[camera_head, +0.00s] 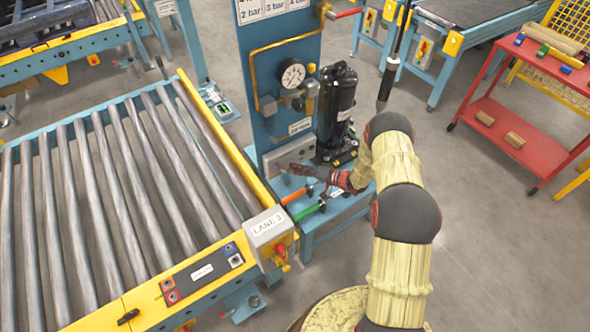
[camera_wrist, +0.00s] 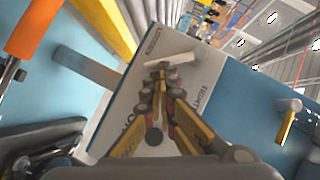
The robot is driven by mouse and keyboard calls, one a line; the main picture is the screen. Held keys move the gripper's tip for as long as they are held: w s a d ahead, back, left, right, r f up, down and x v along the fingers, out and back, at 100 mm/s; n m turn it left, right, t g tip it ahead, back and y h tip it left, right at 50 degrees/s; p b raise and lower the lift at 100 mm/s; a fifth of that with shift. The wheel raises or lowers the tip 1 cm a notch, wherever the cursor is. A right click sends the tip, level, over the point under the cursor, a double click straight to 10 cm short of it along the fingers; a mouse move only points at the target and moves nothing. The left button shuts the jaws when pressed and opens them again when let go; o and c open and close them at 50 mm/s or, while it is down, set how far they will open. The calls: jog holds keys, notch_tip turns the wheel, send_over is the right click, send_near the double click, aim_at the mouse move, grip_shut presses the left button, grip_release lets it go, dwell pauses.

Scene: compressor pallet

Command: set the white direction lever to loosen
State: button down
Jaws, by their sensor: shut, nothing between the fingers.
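The white direction lever (camera_wrist: 171,60) shows in the wrist view as a short pale bar on a light grey panel (camera_wrist: 135,85). The panel carries printed words, one on each side of the lever, which are tilted and hard to read. My gripper (camera_wrist: 163,68) is shut and empty. Its fingertips are right at the lever, just below it in the picture; I cannot tell whether they touch. In the head view the panel (camera_head: 283,153) sits low on the blue upright board, and my gripper (camera_head: 297,168) is in front of it. The lever cannot be made out there.
Orange (camera_head: 297,195) and green (camera_head: 308,212) handles stick out just below my gripper. A black cylinder unit (camera_head: 337,105) stands right of the panel. A pressure gauge (camera_head: 292,73) is above. The Lane 3 box (camera_head: 268,230) and roller conveyor (camera_head: 110,180) lie left.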

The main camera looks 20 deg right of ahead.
jog(key=shift+a+f+m, duration=0.1)
jog(key=shift+f+m, duration=0.2)
jog(key=shift+s+a+f+b, duration=0.1)
jog(key=shift+a+f+b, duration=0.15)
jog(key=shift+b, duration=0.2)
dwell(0.9)
jog(key=shift+d, duration=0.1)
dwell(0.4)
